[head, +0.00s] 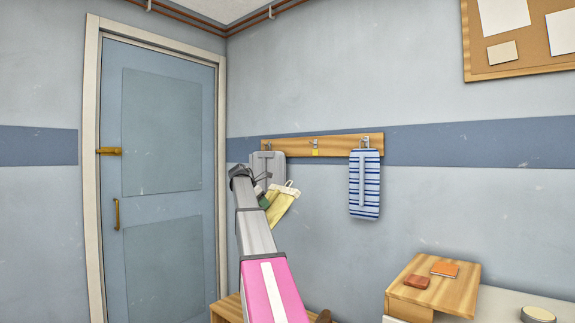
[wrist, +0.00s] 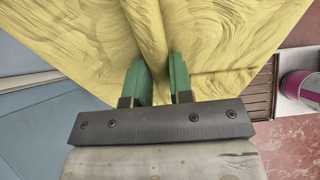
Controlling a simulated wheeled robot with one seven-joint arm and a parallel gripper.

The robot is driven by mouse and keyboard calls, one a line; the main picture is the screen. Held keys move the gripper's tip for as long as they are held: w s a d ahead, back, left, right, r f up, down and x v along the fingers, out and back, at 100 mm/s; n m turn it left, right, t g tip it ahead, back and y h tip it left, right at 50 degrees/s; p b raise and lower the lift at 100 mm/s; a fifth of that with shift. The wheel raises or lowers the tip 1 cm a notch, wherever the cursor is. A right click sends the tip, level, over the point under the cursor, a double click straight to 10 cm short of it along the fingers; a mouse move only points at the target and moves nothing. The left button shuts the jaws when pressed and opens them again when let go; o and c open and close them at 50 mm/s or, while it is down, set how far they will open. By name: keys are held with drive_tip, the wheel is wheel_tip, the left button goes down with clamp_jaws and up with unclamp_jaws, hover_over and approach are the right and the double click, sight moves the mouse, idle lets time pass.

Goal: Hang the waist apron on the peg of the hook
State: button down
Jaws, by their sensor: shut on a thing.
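The yellow waist apron (head: 280,205) hangs from my gripper (head: 264,197) in the head view, tilted, with a pale loop at its upper right. In the wrist view the apron (wrist: 205,40) fills the top, and the green fingers of my gripper (wrist: 161,82) are shut on a fold of it. The wooden hook rail (head: 340,144) is on the wall above and beyond. Its middle hook (head: 314,143) has a yellow mark below it and carries nothing. The apron is apart from this hook, lower and to its left.
A grey cloth (head: 266,160) hangs at the rail's left hook, partly behind my arm. A blue-striped cloth (head: 364,190) hangs at the right hook. A wooden stand (head: 440,290) with small items is at lower right. A blue door (head: 160,180) is left.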

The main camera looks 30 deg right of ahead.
drive_tip(key=w+d+r+n+t+h, duration=0.1)
drive_tip(key=w+d+r+n+t, duration=0.1)
drive_tip(key=d+r, duration=0.6)
drive_tip(key=w+d+r+n+t+h, duration=0.1)
drive_tip(key=d+r+n+t, duration=0.15)
drive_tip(key=d+r, duration=0.55)
drive_tip(key=w+d, duration=0.3)
drive_tip(key=d, duration=0.4)
drive_tip(key=shift+w+f+h, duration=0.3)
drive_tip(key=shift+w, duration=0.1)
idle(0.5)
idle(0.5)
